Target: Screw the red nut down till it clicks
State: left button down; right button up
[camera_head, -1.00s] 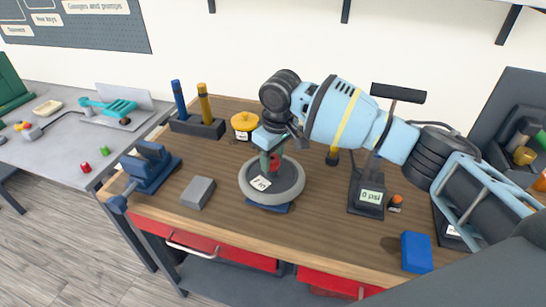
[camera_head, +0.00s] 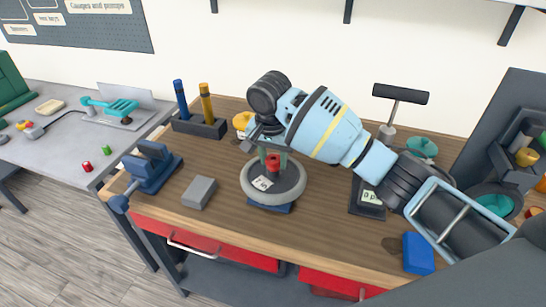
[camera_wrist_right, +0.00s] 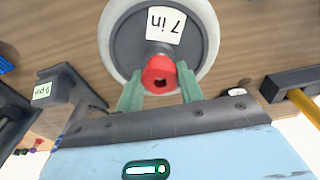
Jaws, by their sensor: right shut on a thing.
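A small grey-rimmed wheel (camera_head: 292,193) marked "7 in" lies flat on a blue stand (camera_head: 271,208) on the wooden bench. The red nut (camera_head: 273,162) sits upright over the wheel's hub; it also shows in the right wrist view (camera_wrist_right: 159,75). My right gripper (camera_head: 272,158) comes down from above at a tilt. Its green fingers (camera_wrist_right: 160,88) stand on either side of the nut, shut on it. The nut's lower edge and the thread under it are mostly hidden, so I cannot tell how far down it is. My left gripper is not in view.
A pump (camera_head: 400,94) with a gauge stands right of the wheel, partly behind my arm. A blue block (camera_head: 418,253) lies at the front right. A grey block (camera_head: 199,192) and a blue vise (camera_head: 151,166) are left. A holder (camera_head: 198,127) with two handles stands behind.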

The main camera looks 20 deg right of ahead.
aim_at(274, 161)
jog(key=shift+w+d+r+m, duration=0.15)
jog(key=shift+d+r+m, duration=0.1)
jog(key=shift+m, duration=0.35)
jog(key=o, duration=1)
jog(key=shift+d+f, duration=0.1)
jog(key=shift+f, duration=0.05)
jog(key=shift+o, duration=0.2)
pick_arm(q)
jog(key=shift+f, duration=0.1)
pick_arm(e)
jog(key=shift+a+r, duration=0.25)
jog(key=shift+r, duration=0.85)
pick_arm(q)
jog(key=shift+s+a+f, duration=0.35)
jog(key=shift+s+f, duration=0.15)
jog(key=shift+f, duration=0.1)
pick_arm(e)
jog(key=shift+s+a+r, duration=0.1)
jog(key=shift+s+r, duration=0.15)
jog(key=shift+r, duration=1.15)
jog(key=shift+s+a+r, duration=0.1)
jog(key=shift+s+r, duration=0.1)
jog(key=shift+r, duration=1.15)
